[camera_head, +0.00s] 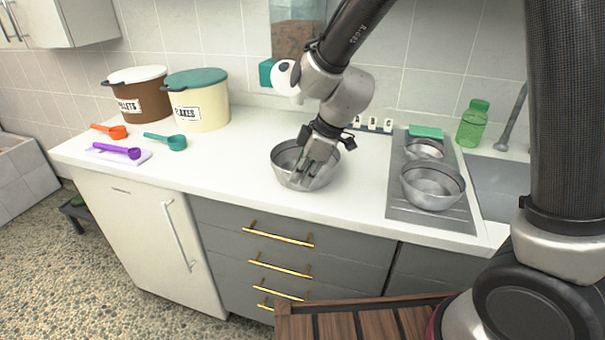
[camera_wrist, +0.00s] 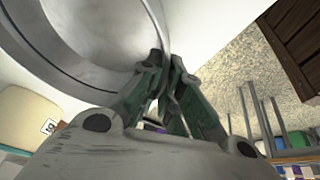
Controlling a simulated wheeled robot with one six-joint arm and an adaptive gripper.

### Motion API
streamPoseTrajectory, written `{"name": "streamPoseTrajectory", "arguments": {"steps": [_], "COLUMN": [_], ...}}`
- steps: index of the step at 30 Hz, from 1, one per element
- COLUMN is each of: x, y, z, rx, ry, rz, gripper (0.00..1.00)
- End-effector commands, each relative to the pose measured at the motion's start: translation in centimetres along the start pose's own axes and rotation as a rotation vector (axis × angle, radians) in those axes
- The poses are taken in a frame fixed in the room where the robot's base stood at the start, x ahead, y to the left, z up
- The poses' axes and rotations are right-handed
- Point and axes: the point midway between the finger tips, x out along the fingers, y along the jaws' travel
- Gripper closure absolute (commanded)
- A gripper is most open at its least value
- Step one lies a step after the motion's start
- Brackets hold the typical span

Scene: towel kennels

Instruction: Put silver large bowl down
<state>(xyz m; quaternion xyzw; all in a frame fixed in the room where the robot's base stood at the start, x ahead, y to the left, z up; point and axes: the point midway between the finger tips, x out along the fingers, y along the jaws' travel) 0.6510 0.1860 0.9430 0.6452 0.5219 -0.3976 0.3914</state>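A large silver bowl (camera_head: 283,172) is over the middle of the white counter (camera_head: 235,160), upright or nearly so; I cannot tell whether its base touches the counter. My gripper (camera_head: 308,172) reaches down over its near right side. In the wrist view the bowl (camera_wrist: 85,45) fills the upper left, and its rim runs between the two fingers of my gripper (camera_wrist: 166,62). The fingers are close together, shut on the rim. The bowl's underside is hidden.
Another silver bowl (camera_head: 432,190) and a smaller one (camera_head: 425,149) stand on the grey drainboard (camera_head: 401,212) by the sink (camera_head: 497,190). Brown (camera_head: 140,97) and cream (camera_head: 197,108) tubs and several scoops are at left. Counter left of the held bowl is clear.

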Motion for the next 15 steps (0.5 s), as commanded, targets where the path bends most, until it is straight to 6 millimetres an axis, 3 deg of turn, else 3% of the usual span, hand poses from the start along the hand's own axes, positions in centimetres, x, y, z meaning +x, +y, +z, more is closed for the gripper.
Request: {"name": "streamPoseTrajectory", "arguments": {"steps": [1, 3, 15], "x": [0.0, -0.01, -0.72], "y": [0.0, 0.0, 0.07], "z": [0.01, 0.0, -0.13], "rx": [0.0, 0.0, 0.0], "ry": [0.0, 0.0, 0.002], "rz": [0.0, 0.0, 0.002], "gripper": [0.84, 0.72, 0.72]}}
